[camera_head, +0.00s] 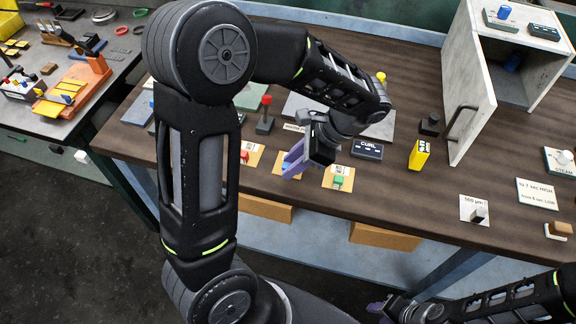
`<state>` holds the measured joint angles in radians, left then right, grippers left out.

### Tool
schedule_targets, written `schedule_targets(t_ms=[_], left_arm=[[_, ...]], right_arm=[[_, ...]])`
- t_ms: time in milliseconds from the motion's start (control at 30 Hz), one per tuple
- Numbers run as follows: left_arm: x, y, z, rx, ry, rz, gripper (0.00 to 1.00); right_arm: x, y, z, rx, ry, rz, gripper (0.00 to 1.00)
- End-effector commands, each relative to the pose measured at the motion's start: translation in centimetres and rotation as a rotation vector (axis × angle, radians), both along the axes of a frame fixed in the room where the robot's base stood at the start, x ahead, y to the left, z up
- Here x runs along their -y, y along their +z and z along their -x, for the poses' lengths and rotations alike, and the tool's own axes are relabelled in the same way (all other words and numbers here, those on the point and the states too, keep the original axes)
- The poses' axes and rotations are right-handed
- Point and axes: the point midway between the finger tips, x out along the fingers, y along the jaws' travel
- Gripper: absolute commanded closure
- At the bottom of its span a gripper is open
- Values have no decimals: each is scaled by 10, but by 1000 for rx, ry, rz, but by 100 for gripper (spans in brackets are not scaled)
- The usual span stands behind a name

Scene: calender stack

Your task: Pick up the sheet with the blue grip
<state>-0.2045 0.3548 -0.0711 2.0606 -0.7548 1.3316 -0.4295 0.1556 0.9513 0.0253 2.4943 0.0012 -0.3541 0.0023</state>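The sheet with the blue grip (282,169) lies on the brown table, the middle one of a row of three small tan cards, and is partly hidden by my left gripper. My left gripper (293,163), with purple fingers, points down right at this sheet. Its fingers overlap the blue grip in the head view, and I cannot tell whether they touch it or how far apart they are. My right gripper (376,308) is low at the bottom edge, away from the table top, with only purple fingertips showing; its opening is unclear.
Beside the blue one lie a sheet with a red grip (244,156) and a sheet with a green grip (338,182).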

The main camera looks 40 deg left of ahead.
Motion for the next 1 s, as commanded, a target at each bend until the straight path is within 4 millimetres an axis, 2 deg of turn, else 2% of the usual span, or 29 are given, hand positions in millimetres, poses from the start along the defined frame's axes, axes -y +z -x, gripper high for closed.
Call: schedule_targets(t_ms=[33, 333, 833, 1000], left_arm=[[0, 0, 0, 0, 0, 0, 76], [0, 0, 0, 0, 0, 0, 100], [0, 1, 0, 0, 0, 0, 100], [0, 13, -1, 5, 0, 1, 100]], right_arm=[[0, 0, 0, 0, 0, 0, 64], [0, 0, 0, 0, 0, 0, 64], [0, 0, 0, 0, 0, 0, 64], [0, -1, 0, 0, 0, 0, 64]])
